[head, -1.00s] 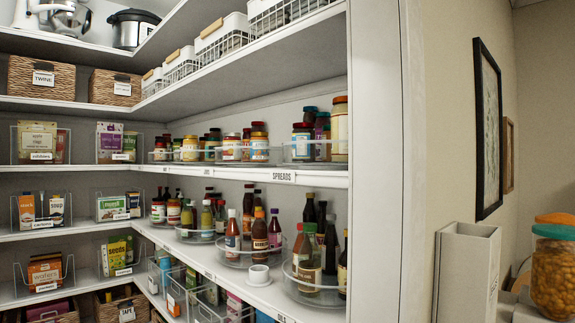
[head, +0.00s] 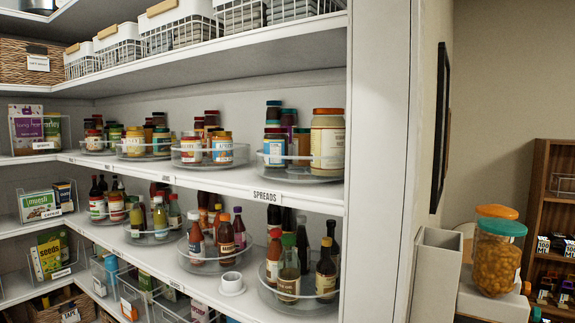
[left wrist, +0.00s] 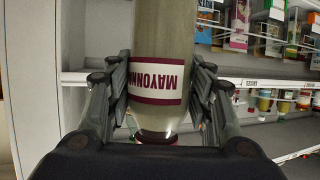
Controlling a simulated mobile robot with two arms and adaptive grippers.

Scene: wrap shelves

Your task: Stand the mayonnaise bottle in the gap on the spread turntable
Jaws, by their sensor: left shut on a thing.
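The mayonnaise bottle (left wrist: 165,35) fills the middle of the left wrist view, pale with a white and maroon label that reads upside down there. Its cap end is toward the bottom of the picture. My left gripper (left wrist: 158,88) is shut on it, one finger on each side. The spread turntable (head: 304,176) is a clear-railed round tray at the right end of the shelf labelled "SPREADS" in the head view. It holds several jars, including a large orange-lidded one at right. The gap is hard to make out. The head view shows neither gripper nor the bottle.
More turntables (head: 214,160) of jars line the same shelf to the left. Sauce bottles (head: 289,270) stand on turntables below, and wire baskets (head: 243,14) sit above. A white upright panel (head: 379,150) bounds the shelf at right. A jar with a teal lid (head: 497,258) stands beyond it.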

